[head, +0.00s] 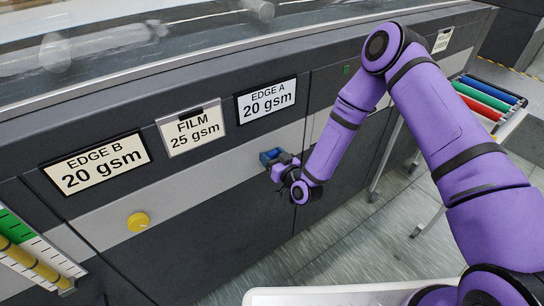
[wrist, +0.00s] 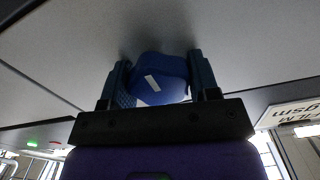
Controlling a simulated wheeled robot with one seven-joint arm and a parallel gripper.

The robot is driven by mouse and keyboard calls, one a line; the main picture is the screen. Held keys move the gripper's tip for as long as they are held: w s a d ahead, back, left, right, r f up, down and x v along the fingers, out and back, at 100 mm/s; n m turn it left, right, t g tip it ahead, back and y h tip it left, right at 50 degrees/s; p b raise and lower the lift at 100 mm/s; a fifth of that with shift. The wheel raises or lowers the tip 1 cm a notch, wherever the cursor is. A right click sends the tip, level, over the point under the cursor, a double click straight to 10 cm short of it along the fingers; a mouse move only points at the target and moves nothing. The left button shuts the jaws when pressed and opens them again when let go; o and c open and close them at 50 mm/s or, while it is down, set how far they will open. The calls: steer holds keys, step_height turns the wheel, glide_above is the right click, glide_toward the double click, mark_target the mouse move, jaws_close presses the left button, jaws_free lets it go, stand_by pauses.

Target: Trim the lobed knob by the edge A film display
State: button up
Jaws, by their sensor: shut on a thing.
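The edge A display (head: 266,100) is a white card reading "EDGE A 20 gsm" on the dark machine front. My gripper (head: 271,157) is at the pale band below it. In the wrist view my gripper (wrist: 161,72) is shut on a blue lobed knob (wrist: 165,68), one finger on each side. The knob has a white mark on its face, tilted in that view. In the head view the knob is mostly hidden by my gripper.
The film display (head: 191,128) reads "25 gsm" and the edge B display (head: 96,162) reads "20 gsm". A yellow knob (head: 138,222) sits on the band at left. A rack of coloured rollers (head: 487,100) stands at right. A pale surface (head: 330,296) lies at the bottom.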

steer(key=shift+m, duration=2)
steer(key=o, duration=0.9)
steer(key=shift+d, duration=0.1)
steer(key=v, duration=1)
steer(key=shift+s+d, duration=0.25)
steer(key=shift+s, duration=0.1)
